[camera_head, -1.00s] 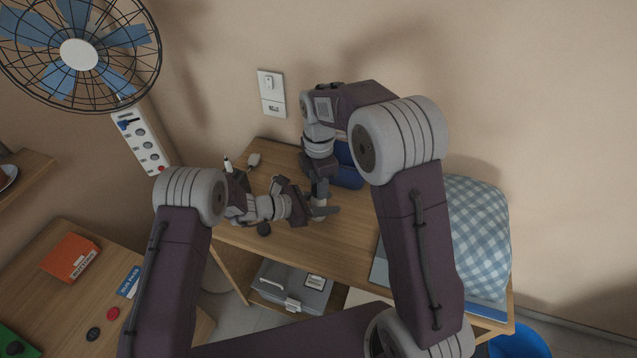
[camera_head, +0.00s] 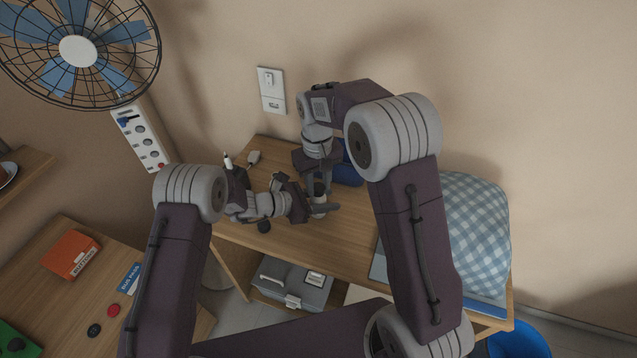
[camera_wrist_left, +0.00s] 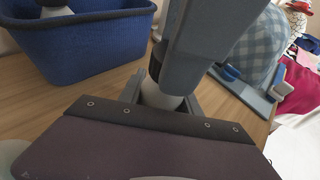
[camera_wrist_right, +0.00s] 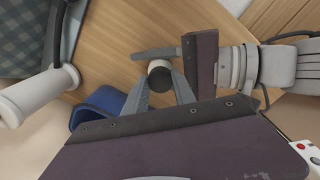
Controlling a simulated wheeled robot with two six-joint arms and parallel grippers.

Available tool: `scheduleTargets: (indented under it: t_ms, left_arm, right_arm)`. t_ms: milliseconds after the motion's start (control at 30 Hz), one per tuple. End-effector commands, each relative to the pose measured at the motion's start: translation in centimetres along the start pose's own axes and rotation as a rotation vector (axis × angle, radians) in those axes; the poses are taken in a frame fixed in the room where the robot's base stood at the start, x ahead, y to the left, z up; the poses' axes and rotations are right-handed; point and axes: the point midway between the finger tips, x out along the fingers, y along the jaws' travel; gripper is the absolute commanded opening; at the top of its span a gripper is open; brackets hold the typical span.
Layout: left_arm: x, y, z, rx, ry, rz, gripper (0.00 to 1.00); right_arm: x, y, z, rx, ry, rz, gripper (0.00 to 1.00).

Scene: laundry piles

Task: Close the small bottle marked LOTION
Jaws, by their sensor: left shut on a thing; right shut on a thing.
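The small bottle (camera_head: 319,198) stands upright on the wooden table, mostly hidden by my grippers; its label cannot be read. My left gripper (camera_head: 321,208) comes in low from the left and is shut on the bottle's pale body, which also shows in the left wrist view (camera_wrist_left: 158,95). My right gripper (camera_head: 318,186) points down from above and is shut on the dark round cap (camera_wrist_right: 160,76) at the bottle's top. In the right wrist view its two fingers flank the cap. Whether the cap is fully seated cannot be told.
A blue basket (camera_wrist_left: 85,45) stands close behind the bottle. A checked cushion (camera_head: 478,230) lies at the table's right end. A grey box (camera_head: 290,285) sits on the shelf below.

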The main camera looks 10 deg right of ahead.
Motion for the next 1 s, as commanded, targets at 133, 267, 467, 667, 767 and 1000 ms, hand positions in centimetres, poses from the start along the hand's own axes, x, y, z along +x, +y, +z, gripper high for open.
scheduleTargets:
  t_ms: [133, 267, 467, 667, 767, 1000]
  left_arm:
    - [0.01, -0.01, -0.03, 0.0, 0.001, 0.0, 0.0]
    - [0.02, -0.02, -0.04, 0.0, 0.001, 0.0, 0.0]
    - [0.02, -0.03, -0.04, 0.0, 0.001, 0.0, 0.0]
    - [0.02, -0.04, -0.05, 0.0, 0.001, -0.001, 0.0]
    - [0.02, -0.04, -0.05, 0.0, 0.001, -0.001, 0.0]
    - [0.01, -0.04, -0.06, 0.0, 0.001, -0.001, 0.0]
  right_arm:
    - [0.01, -0.09, -0.06, 0.492, -0.008, -0.001, 0.0]
    - [0.06, -0.11, -0.09, 0.945, -0.017, 0.0, 0.0]
    - [0.08, -0.08, -0.16, 1.646, -0.029, 0.0, 0.0]
    - [0.11, -0.03, -0.22, 2.342, -0.041, 0.0, 0.0]
    - [0.14, 0.01, -0.23, 2.638, -0.046, -0.001, 0.0]
    - [0.16, 0.05, -0.23, 3.0, -0.053, 0.0, 0.0]
